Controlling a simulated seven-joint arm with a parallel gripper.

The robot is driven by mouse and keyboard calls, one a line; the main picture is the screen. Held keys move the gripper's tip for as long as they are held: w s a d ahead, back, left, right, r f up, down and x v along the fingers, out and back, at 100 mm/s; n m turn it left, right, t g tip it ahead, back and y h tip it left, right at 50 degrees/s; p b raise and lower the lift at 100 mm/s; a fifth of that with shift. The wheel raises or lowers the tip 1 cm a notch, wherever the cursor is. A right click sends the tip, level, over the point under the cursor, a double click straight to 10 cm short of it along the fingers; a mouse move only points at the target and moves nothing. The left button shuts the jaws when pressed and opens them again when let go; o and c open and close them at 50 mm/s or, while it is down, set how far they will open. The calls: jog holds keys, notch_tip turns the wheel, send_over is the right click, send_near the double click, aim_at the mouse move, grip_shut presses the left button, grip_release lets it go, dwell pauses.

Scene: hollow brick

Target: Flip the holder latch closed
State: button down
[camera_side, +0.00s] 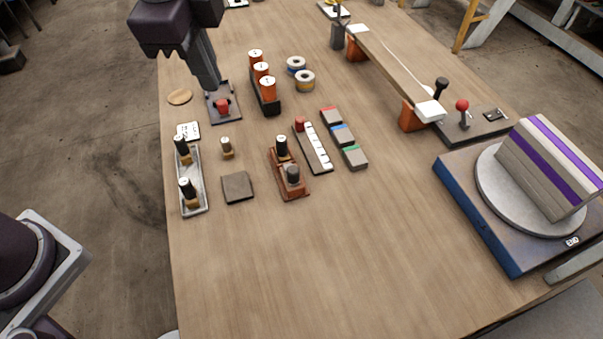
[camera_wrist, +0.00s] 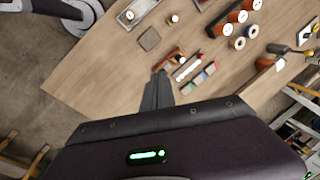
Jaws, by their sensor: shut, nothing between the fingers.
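I cannot tell for sure which item is the holder with the latch. A red-brown holder (camera_side: 290,188) with two dark-topped parts standing on it is near the middle of the bench; it also shows in the wrist view (camera_wrist: 171,59). A dark plate with a red knob (camera_side: 222,105) lies farther back on the left. My gripper (camera_side: 212,86) is shut and empty, its fingers pointing down, in the side view just behind the red knob and overlapping the plate's far end; contact cannot be told. In the wrist view the shut fingers (camera_wrist: 160,76) show over the bench.
A rack of orange bottles (camera_side: 266,102) stands right of the plate, with tape rolls (camera_side: 305,80) beside it. A grey tray (camera_side: 191,205) with pegs, a dark square (camera_side: 237,187), and coloured blocks (camera_side: 343,136) lie nearby. A turntable (camera_side: 485,195) bears a striped block. The front bench is clear.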

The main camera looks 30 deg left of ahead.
aim_at(291, 170)
jog(key=w+d+f+m+y, duration=0.1)
jog(key=d+f+m, duration=0.4)
jog(key=d+f, duration=0.3)
jog(key=w+d+f+m+g, duration=0.1)
jog(key=w+d+f+m, duration=0.1)
jog(key=d+f+m, duration=0.3)
notch_tip(291, 170, down, 3)
jog(key=d, duration=0.2)
jog(key=shift+w+d+y, duration=0.25)
jog(key=shift+d+y, duration=0.15)
jog(key=x, duration=0.9)
jog(key=shift+a+f, duration=0.1)
jog(key=shift+f, duration=0.2)
jog(key=w+a, duration=0.2)
jog(key=shift+a+f, duration=0.2)
jog(key=shift+a, duration=0.2)
jog(key=shift+w+a, duration=0.2)
jog(key=shift+a, duration=0.1)
